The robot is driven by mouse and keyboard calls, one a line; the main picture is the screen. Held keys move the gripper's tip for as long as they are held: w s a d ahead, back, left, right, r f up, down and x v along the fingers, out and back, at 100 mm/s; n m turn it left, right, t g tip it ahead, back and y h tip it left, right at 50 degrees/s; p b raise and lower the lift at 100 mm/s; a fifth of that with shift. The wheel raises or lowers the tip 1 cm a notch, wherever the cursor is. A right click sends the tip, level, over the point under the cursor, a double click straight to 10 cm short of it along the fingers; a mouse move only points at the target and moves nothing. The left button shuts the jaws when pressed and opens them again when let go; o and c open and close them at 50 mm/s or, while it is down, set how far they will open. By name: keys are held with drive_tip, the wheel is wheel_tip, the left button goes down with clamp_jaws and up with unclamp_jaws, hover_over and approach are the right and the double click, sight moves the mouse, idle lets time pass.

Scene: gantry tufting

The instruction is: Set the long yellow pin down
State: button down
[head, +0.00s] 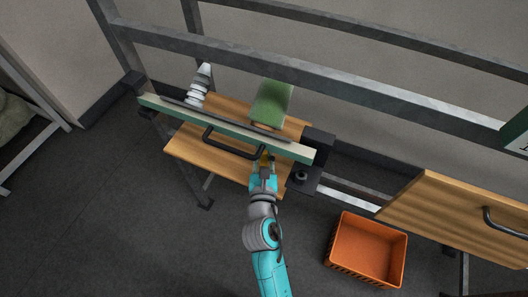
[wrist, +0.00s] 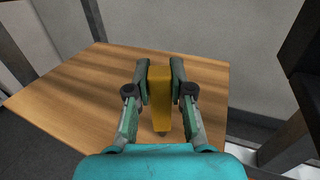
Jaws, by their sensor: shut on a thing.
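The long yellow pin (wrist: 160,95) is between the two fingers of my gripper (wrist: 160,82) in the wrist view. The fingers are shut on its sides, and it points lengthwise away from the wrist. In the head view my gripper (head: 264,162) is at the front right part of the wooden board (head: 215,150), close to the green-grey beam. Only a small bit of the yellow pin (head: 264,154) shows there. The wooden board (wrist: 90,90) lies behind and below the pin in the wrist view. I cannot tell whether the pin touches it.
A long beam (head: 225,127) with a black handle (head: 230,148) crosses above the board. A green block (head: 271,103) and a grey-white spindle (head: 198,88) stand behind it. A black bracket (head: 310,160) is right of my gripper. An orange crate (head: 367,250) sits on the floor at lower right.

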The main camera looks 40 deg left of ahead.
drive_tip(key=shift+f, duration=0.1)
drive_tip(key=c, duration=1)
unclamp_jaws()
drive_tip(key=shift+c, duration=0.2)
drive_tip(key=v, duration=1.2)
